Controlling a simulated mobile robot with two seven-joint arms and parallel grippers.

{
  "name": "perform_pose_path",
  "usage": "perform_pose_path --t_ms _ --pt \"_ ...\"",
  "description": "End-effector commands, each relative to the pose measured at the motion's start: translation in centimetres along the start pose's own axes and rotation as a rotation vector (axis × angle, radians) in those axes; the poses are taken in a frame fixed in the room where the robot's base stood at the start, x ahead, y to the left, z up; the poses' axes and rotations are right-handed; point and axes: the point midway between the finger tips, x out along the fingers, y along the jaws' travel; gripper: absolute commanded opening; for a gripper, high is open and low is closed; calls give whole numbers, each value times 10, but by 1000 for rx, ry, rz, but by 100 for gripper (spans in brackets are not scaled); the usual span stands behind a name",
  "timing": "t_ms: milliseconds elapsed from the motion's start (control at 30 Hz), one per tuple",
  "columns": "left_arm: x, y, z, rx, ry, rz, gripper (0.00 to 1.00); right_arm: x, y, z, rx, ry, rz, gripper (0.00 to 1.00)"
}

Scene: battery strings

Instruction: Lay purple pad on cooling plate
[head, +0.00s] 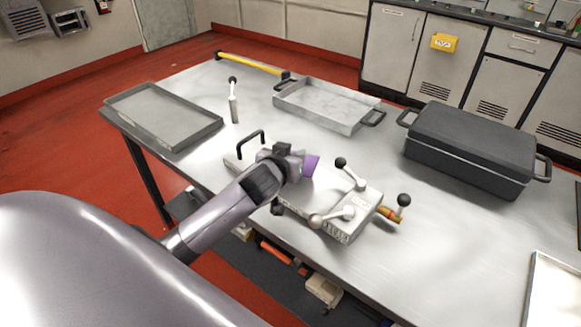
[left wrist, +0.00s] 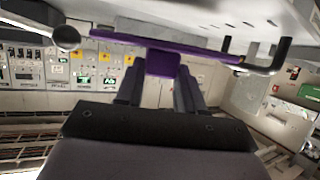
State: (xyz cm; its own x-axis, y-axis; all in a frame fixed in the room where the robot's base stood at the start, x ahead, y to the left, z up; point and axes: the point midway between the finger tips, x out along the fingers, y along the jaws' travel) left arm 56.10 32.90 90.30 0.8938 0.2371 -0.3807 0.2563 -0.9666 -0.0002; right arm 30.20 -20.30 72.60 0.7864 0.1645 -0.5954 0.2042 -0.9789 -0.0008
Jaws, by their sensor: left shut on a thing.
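The purple pad (head: 311,166) shows beside my left gripper (head: 299,163) in the head view, over the cooling plate's left part. The cooling plate (head: 340,232) is a grey metal block on the table with levers on top and a black handle at its far left end. In the left wrist view the pad (left wrist: 165,65) is a thin purple sheet with a tab between my left fingers (left wrist: 162,82), which are shut on it. The sheet lies close along a grey slab; whether they touch I cannot tell. My arm hides part of the plate. My right gripper is out of view.
A shallow grey tray (head: 118,105) lies at the left, another tray (head: 318,119) at the back. A dark lidded case (head: 470,140) stands at the right. A ball-topped lever tool (head: 234,105) stands between the trays.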

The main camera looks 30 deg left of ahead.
Motion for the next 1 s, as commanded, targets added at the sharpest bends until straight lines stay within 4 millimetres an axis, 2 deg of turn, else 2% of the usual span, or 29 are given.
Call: perform_pose_path --t_ms 100,200,667,700,733,767,1000 --pt "8 0 20 1 -5 -2 6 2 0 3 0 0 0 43" --pt "12 0 31 1 -4 -1 6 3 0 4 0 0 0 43" --pt "16 0 39 -1 -2 0 6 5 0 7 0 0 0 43" --pt "15 0 38 0 -2 0 50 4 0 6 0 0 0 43" --pt "15 0 38 0 -2 0 60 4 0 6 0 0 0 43" --pt "15 0 38 0 -3 0 63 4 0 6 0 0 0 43" --pt "15 0 37 0 -2 0 63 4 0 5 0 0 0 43"
